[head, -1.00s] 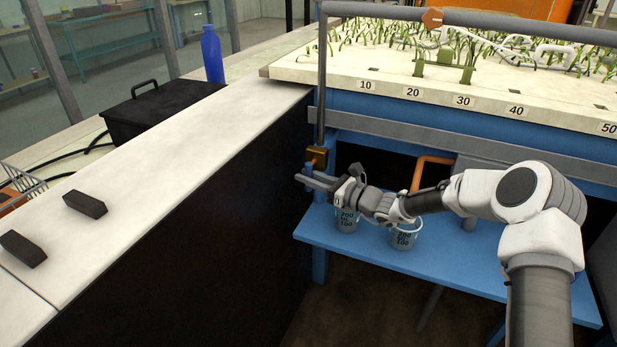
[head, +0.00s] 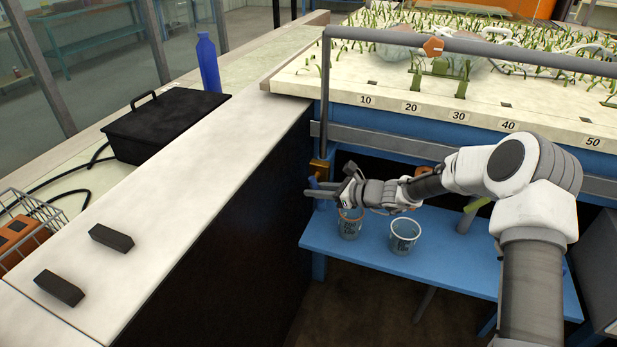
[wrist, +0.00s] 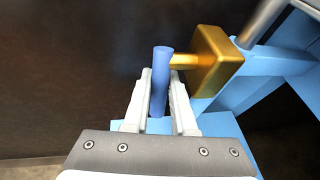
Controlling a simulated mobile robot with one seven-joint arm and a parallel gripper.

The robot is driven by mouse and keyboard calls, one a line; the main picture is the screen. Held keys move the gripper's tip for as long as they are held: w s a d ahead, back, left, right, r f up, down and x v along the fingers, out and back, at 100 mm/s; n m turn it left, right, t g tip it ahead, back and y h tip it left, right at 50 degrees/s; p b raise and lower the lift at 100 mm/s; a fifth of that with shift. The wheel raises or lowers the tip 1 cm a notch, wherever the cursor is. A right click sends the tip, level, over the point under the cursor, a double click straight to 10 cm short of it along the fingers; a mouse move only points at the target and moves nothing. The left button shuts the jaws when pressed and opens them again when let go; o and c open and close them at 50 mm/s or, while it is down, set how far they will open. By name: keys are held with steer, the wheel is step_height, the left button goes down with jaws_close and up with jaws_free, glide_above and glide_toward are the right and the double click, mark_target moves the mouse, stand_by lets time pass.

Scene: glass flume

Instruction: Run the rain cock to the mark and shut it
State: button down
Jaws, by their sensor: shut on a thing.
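The rain cock has a brass body (head: 318,170) at the foot of a grey pipe (head: 325,95); the brass body fills the upper right of the wrist view (wrist: 212,62). Its blue lever (wrist: 161,78) stands upright in the wrist view, joined to the brass by a short stem. My gripper (wrist: 160,92) is shut on the blue lever, one finger on each side; in the head view my gripper (head: 318,190) partly hides it. Number labels (head: 412,107) from 10 to 50 run along the bed's front edge.
A dark-sided bench (head: 190,165) is close on the left, bearing two black blocks (head: 111,238). A black lidded box (head: 165,122) and blue bottle (head: 208,62) stand beyond.

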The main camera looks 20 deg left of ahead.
steer(key=h+p, duration=0.1)
steer(key=p, duration=0.1)
steer(key=r+h+p, duration=0.1)
steer(key=p, duration=0.2)
steer(key=shift+d+r+g+h, duration=0.1)
steer(key=shift+d+g+h, duration=0.2)
steer(key=shift+h, duration=0.1)
steer(key=h+p, duration=0.1)
steer(key=p, duration=0.1)
steer(key=h+p, duration=0.1)
steer(key=p, duration=0.2)
steer(key=h+p, duration=0.1)
steer(key=p, duration=0.2)
steer(key=shift+s+d+r+n, duration=0.1)
steer(key=shift+d+r+n, duration=0.2)
steer(key=shift+n, duration=0.1)
steer(key=h+p, duration=0.2)
steer(key=p, duration=0.3)
steer(key=shift+d+g, duration=0.15)
steer(key=shift+g, duration=0.15)
steer(key=shift+h+p, duration=0.4)
steer(key=shift+p, duration=0.35)
steer(key=shift+d+f+p, duration=0.1)
steer(key=shift+d+p, duration=0.05)
steer(key=shift+p, duration=0.3)
steer(key=c, duration=1)
jaws_free()
